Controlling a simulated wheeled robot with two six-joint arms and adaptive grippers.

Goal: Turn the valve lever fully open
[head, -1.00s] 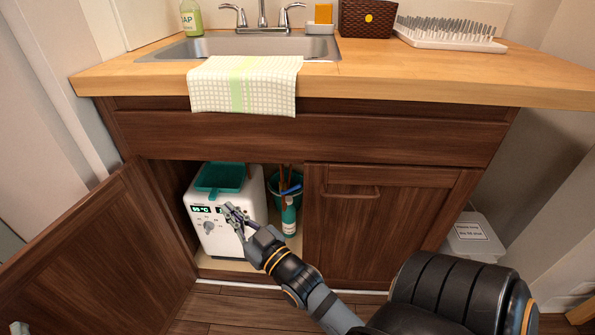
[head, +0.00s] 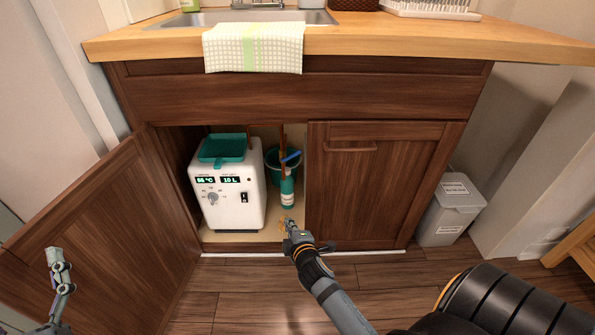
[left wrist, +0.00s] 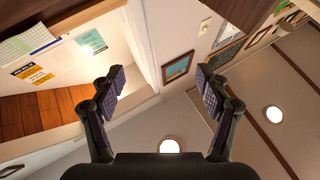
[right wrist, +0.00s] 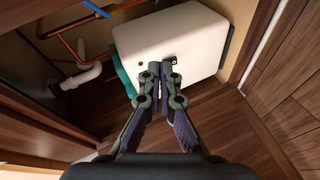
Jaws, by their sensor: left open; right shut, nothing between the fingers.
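A blue lever (head: 291,157) sits on a copper pipe (head: 282,137) inside the open cabinet, slanting up to the right. In the right wrist view the blue lever (right wrist: 96,8) shows at the top edge beside the copper pipe (right wrist: 85,55). My right gripper (head: 288,222) is low at the cabinet's front edge, below and apart from the lever. In the right wrist view it (right wrist: 160,68) is shut and empty. My left gripper (head: 53,253) is at the lower left before the open door; the left wrist view (left wrist: 158,78) shows it open and empty.
A white heater unit (head: 228,190) with a teal tray (head: 222,148) stands left of the lever. A teal bottle (head: 287,190) and teal bucket (head: 272,165) stand below it. The open door (head: 95,225) is at left, the closed door (head: 365,185) at right.

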